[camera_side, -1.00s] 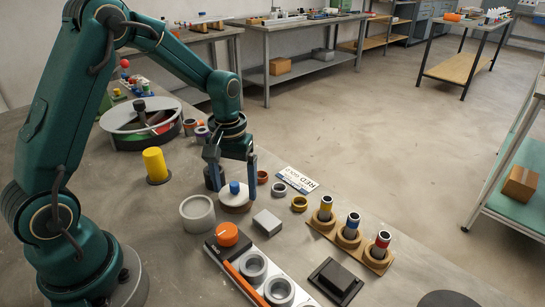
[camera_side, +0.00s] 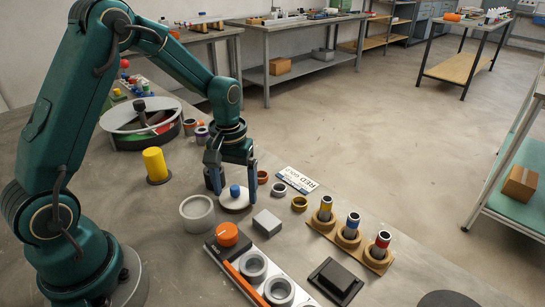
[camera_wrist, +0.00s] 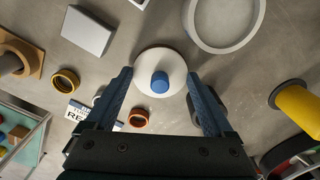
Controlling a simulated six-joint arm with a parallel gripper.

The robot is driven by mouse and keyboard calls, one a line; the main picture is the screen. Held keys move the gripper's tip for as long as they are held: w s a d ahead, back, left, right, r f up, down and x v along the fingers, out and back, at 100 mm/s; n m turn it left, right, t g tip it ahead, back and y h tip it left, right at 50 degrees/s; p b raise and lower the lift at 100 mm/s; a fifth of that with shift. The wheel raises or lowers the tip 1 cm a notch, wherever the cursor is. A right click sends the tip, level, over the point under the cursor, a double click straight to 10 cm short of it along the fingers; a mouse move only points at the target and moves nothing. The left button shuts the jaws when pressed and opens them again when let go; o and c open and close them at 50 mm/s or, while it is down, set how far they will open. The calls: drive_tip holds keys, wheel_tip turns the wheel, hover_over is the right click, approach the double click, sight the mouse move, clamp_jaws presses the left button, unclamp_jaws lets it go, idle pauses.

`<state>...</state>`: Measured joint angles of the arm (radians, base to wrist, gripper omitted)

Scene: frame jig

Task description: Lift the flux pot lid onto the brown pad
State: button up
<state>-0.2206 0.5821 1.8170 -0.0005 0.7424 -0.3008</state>
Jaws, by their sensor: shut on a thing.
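The flux pot lid (camera_side: 236,203) is a pale round disc with a blue knob on top, and it also shows in the wrist view (camera_wrist: 146,64). My gripper (camera_side: 235,198) points down over it, one finger on each side, shut on its rim. The lid looks level, at or very near the table; a gap beneath it cannot be made out. An open grey round pot (camera_side: 197,214) stands just left of the lid, apart from it. A dark round thing (camera_wrist: 204,104) is partly hidden behind a finger.
A light grey block (camera_side: 267,221) lies right of the lid. A yellow cylinder (camera_side: 155,165) stands at left, small rings (camera_side: 300,204) and a wooden holder with banded cylinders (camera_side: 349,242) at right.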

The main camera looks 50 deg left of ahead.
drive_tip(key=o, duration=1.1)
drive_tip(key=shift+c, duration=0.2)
drive_tip(key=shift+r, duration=0.2)
drive_tip(key=shift+r, duration=0.55)
drive_tip(key=shift+r, duration=3.55)
